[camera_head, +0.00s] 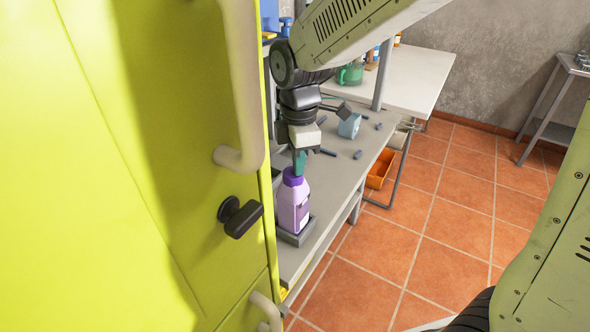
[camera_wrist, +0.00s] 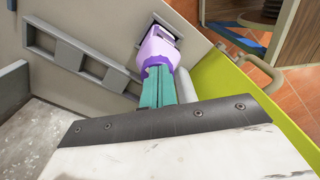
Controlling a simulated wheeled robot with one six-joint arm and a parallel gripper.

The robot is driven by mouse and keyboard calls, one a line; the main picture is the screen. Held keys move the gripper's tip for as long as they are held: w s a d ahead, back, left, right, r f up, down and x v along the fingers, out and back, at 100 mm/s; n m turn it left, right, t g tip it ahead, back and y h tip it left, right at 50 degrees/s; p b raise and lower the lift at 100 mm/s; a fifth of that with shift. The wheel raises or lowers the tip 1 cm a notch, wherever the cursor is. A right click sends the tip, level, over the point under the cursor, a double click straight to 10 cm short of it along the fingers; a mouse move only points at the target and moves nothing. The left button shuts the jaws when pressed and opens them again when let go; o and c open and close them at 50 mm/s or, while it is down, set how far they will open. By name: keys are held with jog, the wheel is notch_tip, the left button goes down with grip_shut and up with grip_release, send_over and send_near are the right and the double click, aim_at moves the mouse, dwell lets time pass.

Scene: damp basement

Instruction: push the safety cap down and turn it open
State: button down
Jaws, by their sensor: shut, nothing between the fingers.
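A lilac bottle (camera_head: 293,208) with a darker purple cap (camera_head: 292,177) stands upright in a low grey holder (camera_head: 298,239) on the narrow grey shelf. My gripper (camera_head: 299,172) points down over the cap with its teal fingers shut and empty. The fingertips are at the cap, but I cannot tell whether they press on it or only hover close. In the wrist view, the closed fingers (camera_wrist: 157,72) reach to the purple cap (camera_wrist: 157,60), hiding part of it. The bottle (camera_wrist: 161,36) shows beyond it.
A yellow-green cabinet door (camera_head: 130,170) with a pale handle (camera_head: 240,90) and dark knob (camera_head: 240,217) stands close left of the bottle. A light blue roll (camera_head: 349,126) and several small dark pieces lie farther back. Open tiled floor (camera_head: 400,235) is to the right.

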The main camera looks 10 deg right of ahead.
jog(key=shift+n, duration=0.6)
jog(key=shift+w+r, duration=0.1)
jog(key=shift+r, duration=3.4)
jog(key=shift+m, duration=0.3)
jog(key=shift+f+m, duration=0.1)
jog(key=shift+m, duration=0.5)
jog(key=s+d+m, duration=0.7)
jog(key=s+m, duration=0.2)
jog(key=s, duration=0.2)
jog(key=s+d+r+m+t, duration=0.1)
jog(key=s+d+m, duration=0.6)
jog(key=s+m, duration=0.2)
jog(key=shift+s+d, duration=0.3)
jog(key=shift+s, duration=0.95)
